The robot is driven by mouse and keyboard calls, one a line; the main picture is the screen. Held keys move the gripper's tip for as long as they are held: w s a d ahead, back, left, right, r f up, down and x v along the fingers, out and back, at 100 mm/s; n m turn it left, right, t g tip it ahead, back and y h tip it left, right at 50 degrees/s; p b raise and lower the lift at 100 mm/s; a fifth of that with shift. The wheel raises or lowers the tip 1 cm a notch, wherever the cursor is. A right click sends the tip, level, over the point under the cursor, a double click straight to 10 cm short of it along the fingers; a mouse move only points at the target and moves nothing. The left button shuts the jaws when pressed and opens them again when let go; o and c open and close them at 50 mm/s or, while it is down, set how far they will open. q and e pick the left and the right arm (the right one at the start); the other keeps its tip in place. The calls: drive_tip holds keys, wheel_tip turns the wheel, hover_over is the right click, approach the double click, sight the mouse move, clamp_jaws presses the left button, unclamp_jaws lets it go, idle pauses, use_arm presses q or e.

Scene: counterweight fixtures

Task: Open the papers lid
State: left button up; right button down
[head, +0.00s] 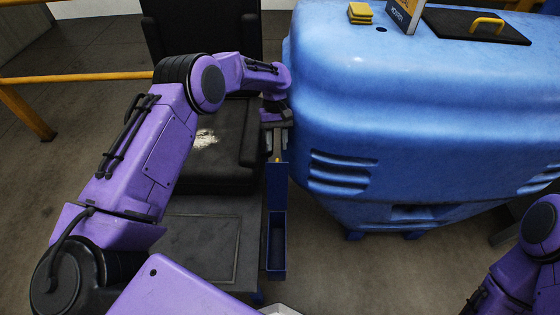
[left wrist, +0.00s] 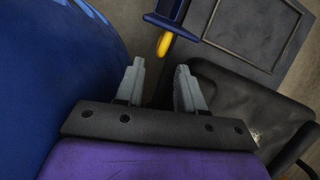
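A narrow dark blue box (head: 277,262) stands beside the blue tank, with a tall blue panel (head: 277,187) at its far end. A small yellow handle shows near the panel in the left wrist view (left wrist: 164,44). My left gripper (head: 277,138) hangs just beyond the panel, between the chair and the tank. In the left wrist view its fingers (left wrist: 160,68) are apart with nothing between them, and the handle lies ahead of them. A black flat lid (head: 456,26) with a yellow handle lies on the tank. I cannot tell which is the papers lid. My right gripper is out of view.
The large blue tank (head: 430,100) fills the right, close to my left gripper. A black chair (head: 215,175) stands left of it. A yellow rail (head: 75,78) runs at the left. Yellow blocks (head: 360,13) and a box (head: 405,14) sit on the tank.

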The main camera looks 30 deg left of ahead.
sight(278, 161)
use_arm(q)
drive_tip(key=p+x, duration=0.1)
drive_tip(key=x, duration=0.4)
drive_tip(key=shift+s+d+f, duration=0.15)
drive_tip(key=shift+s+f, duration=0.1)
drive_tip(key=shift+f, duration=0.65)
drive_tip(key=shift+s+r, duration=0.1)
clamp_jaws()
drive_tip(key=shift+d+p, duration=0.15)
drive_tip(key=shift+p, duration=0.2)
